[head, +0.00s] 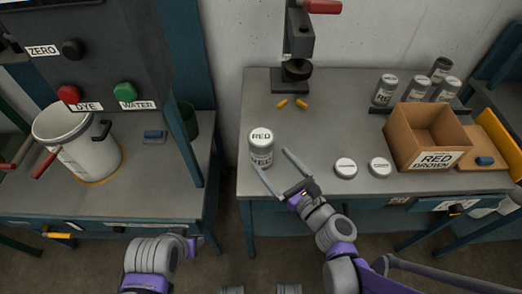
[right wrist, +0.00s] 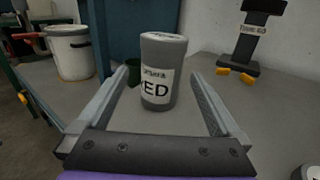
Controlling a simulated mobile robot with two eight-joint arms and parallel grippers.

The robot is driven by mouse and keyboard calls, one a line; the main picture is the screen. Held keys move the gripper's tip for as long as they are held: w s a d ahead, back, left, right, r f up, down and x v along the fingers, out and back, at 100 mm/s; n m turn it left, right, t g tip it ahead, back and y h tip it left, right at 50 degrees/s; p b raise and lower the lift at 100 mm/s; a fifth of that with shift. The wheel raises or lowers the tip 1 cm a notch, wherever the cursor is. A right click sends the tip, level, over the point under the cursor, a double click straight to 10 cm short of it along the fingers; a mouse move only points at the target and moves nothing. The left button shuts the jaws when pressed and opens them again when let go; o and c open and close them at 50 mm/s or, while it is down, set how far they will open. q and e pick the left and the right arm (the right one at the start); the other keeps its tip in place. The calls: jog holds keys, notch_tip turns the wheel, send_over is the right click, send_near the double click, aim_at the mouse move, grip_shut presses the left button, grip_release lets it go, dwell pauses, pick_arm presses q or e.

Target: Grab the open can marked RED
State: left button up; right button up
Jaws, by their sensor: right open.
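The grey can marked RED (head: 261,141) stands upright near the front left of the right-hand bench. Its top shows the word RED in the head view; I cannot tell there whether it is open. In the right wrist view the can (right wrist: 160,60) stands straight ahead, its label partly reading ED. My right gripper (head: 268,158) is open and empty, its fingers pointing at the can from the front right. The fingertips are close to the can, one toward each side, and no grip shows.
Two small round lids or cans (head: 345,168) lie right of the gripper. A cardboard box marked RED BROWN (head: 438,160) stands farther right, with several grey cans (head: 385,90) behind. A press (head: 298,45) and orange pieces (head: 301,104) are behind. A white bucket (head: 85,155) stands on the left bench.

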aim_at(267, 154)
jog(key=x, duration=0.4)
jog(key=shift+w+a+r, duration=0.1)
jog(key=shift+w+a, duration=0.15)
jog(key=shift+w, duration=0.1)
jog(key=x, duration=0.5)
jog(key=shift+w+r, duration=0.2)
jog(key=shift+r, duration=0.15)
jog(key=shift+d, duration=0.1)
grip_shut()
